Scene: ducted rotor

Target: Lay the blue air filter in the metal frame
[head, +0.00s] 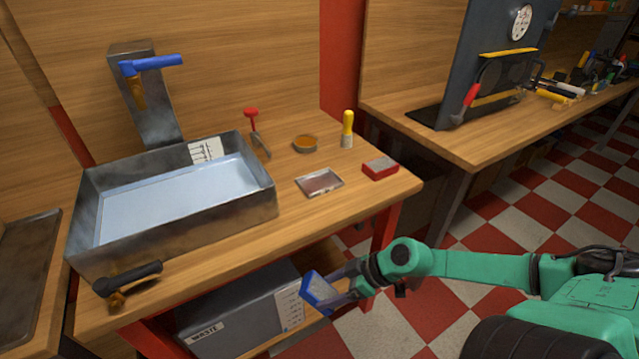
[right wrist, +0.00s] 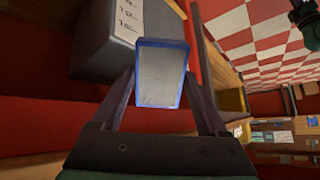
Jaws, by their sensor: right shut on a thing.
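The blue-rimmed air filter (head: 320,292) with a grey mesh face is held by my right gripper (head: 338,286), in front of and below the workbench edge. In the right wrist view the filter (right wrist: 160,75) sits between the two fingers of the gripper (right wrist: 160,95), which are shut on its sides. The metal frame (head: 319,182) lies flat on the bench, right of the sink, apart from the filter and above it in the head view. My left gripper is not in view.
A metal sink (head: 262,205) with water fills the bench's left. Around the frame are a red box (head: 380,169), a round orange-filled dish (head: 305,143), a yellow-handled brush (head: 347,130) and a red-handled tool (head: 252,118). A grey waste bin (head: 235,318) stands under the bench.

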